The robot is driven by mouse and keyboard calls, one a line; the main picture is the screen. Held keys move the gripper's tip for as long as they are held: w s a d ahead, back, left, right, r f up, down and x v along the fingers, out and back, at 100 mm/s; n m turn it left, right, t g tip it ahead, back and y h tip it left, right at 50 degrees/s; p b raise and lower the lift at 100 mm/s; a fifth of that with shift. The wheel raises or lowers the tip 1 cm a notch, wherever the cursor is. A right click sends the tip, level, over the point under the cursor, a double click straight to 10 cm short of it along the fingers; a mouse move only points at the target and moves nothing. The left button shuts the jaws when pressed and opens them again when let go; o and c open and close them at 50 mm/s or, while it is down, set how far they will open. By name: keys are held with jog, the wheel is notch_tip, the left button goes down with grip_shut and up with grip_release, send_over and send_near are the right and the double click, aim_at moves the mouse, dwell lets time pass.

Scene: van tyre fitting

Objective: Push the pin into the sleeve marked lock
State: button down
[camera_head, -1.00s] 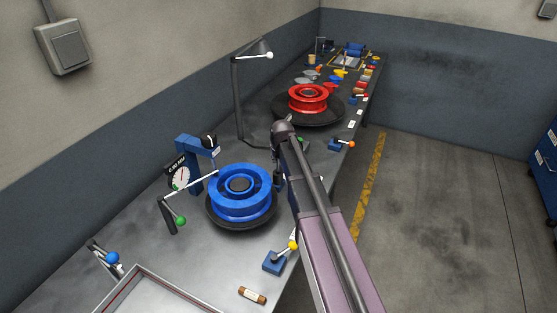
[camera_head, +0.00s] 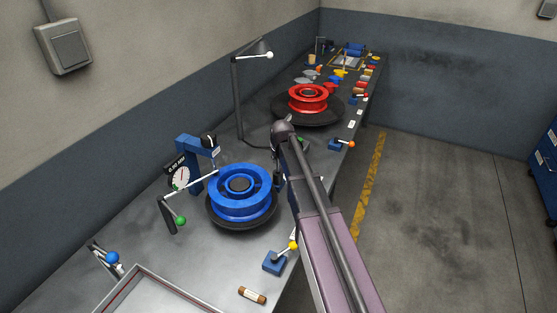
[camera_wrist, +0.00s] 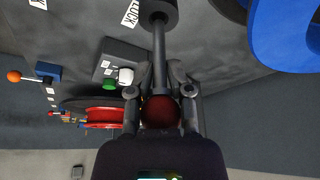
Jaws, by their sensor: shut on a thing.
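In the wrist view, my gripper (camera_wrist: 160,90) is shut on the pin (camera_wrist: 159,50) at its dark red ball knob (camera_wrist: 160,112). The pin's grey rod runs straight up the picture from the knob. Its far end meets a dark round sleeve (camera_wrist: 158,10) at the top edge. A white label (camera_wrist: 131,12), which appears to read LOCK, lies beside the sleeve on the left. A good length of rod shows between knob and sleeve; how deep the tip sits is hidden. In the head view, my arm hides the sleeve and most of the gripper.
A blue wheel rim (camera_head: 240,190) stands close to the gripper, with a blue gauge stand (camera_head: 190,160) behind it. A red rim (camera_head: 308,98) sits farther along the bench. A green button (camera_wrist: 109,84) and a white button (camera_wrist: 126,76) are left of the pin.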

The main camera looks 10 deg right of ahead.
aim_at(278, 166)
jog(key=shift+f+b, duration=2.35)
dwell(1.0)
jog(key=shift+c, duration=2.2)
grip_release()
jog(key=shift+r, duration=0.1)
